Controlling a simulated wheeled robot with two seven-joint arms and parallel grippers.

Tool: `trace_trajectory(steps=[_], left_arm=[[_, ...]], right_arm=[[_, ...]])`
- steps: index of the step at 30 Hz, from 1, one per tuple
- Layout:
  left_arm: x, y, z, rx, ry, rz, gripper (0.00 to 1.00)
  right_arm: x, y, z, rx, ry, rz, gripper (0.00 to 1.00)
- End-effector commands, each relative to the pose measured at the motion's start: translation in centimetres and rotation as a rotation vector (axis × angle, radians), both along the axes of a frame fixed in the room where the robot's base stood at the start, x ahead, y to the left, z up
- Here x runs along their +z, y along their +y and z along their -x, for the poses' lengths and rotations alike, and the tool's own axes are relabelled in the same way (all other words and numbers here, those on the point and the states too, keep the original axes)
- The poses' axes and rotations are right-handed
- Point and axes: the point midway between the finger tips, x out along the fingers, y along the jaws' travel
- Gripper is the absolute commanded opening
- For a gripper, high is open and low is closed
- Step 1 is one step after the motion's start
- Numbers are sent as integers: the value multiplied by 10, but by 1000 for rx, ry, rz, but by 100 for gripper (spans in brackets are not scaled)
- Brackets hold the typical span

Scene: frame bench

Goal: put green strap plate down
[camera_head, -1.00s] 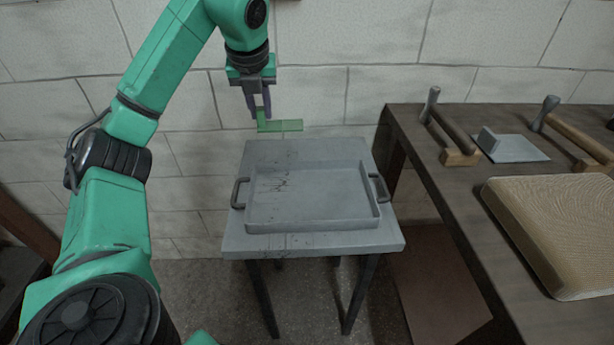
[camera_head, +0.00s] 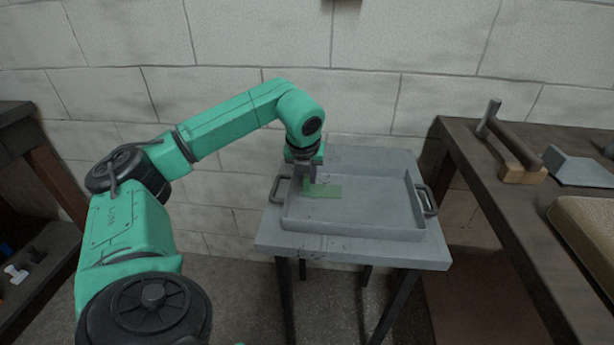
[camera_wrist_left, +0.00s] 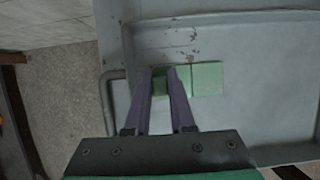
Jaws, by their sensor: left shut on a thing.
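The green strap plate (camera_head: 324,190) is in the left part of the grey tray (camera_head: 350,228), low over or on its floor; I cannot tell if it touches. It has a flat part and an upright tab. My left gripper (camera_head: 308,191) points down and is shut on the tab. In the left wrist view the plate (camera_wrist_left: 207,79) extends to the right of the fingers (camera_wrist_left: 161,75), which cover part of it. My right gripper is in no view.
The tray has side handles and stands on a small grey table (camera_head: 395,255). To the right is a dark bench (camera_head: 480,185) with a wooden-based tool (camera_head: 522,173), a grey metal block (camera_head: 580,168) and a tan padded item (camera_head: 590,230). The tray's right side is empty.

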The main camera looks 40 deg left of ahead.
Motion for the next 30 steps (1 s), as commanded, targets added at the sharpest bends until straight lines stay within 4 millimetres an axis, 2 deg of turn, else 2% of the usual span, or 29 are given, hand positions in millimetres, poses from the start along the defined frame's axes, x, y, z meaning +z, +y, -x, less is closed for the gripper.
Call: trace_trajectory(steps=[1,2,3,4,13,16,20,27,30], left_arm=[[-2,0,0,0,0,0,0],[-2,0,0,0,0,0,26],[-1,0,0,0,0,0,41],[-1,0,0,0,0,0,52],[0,0,0,0,0,0,52],[6,-1,1,-1,-3,0,52],[32,-7,9,-2,-5,-1,52],[93,-23,28,-2,-4,0,52],[107,-26,33,-2,-2,0,52]], right_arm=[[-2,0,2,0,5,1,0],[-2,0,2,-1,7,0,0],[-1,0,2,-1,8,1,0],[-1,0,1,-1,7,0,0],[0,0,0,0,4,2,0],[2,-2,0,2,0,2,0],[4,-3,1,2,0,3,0],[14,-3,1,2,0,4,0],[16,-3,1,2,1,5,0]])
